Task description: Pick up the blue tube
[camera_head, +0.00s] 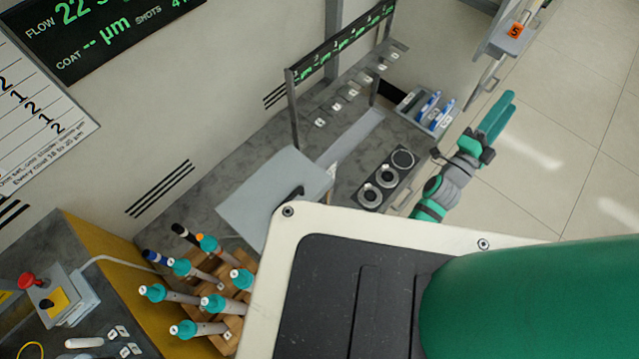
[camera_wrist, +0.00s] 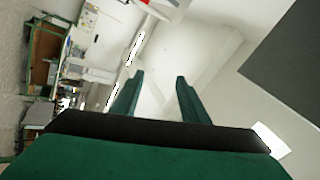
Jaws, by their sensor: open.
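Two blue-and-white tubes lie in a small grey tray (camera_head: 404,104) at the far end of the bench in the head view: one blue tube (camera_head: 430,104) to the left and another blue tube (camera_head: 446,113) beside it. I cannot tell which of these the task means. My gripper (camera_head: 497,117) is to the right of the tray, apart from it. In the wrist view my gripper (camera_wrist: 158,92) has its fingers apart with nothing between them. No blue tube shows there.
A wooden rack (camera_head: 225,345) holds several teal-capped rods. A grey box (camera_head: 275,195) and a black plate with three round holders (camera_head: 384,181) sit on the grey bench. A stand with a green display (camera_head: 340,45) rises behind. Open tiled floor (camera_head: 570,130) lies right.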

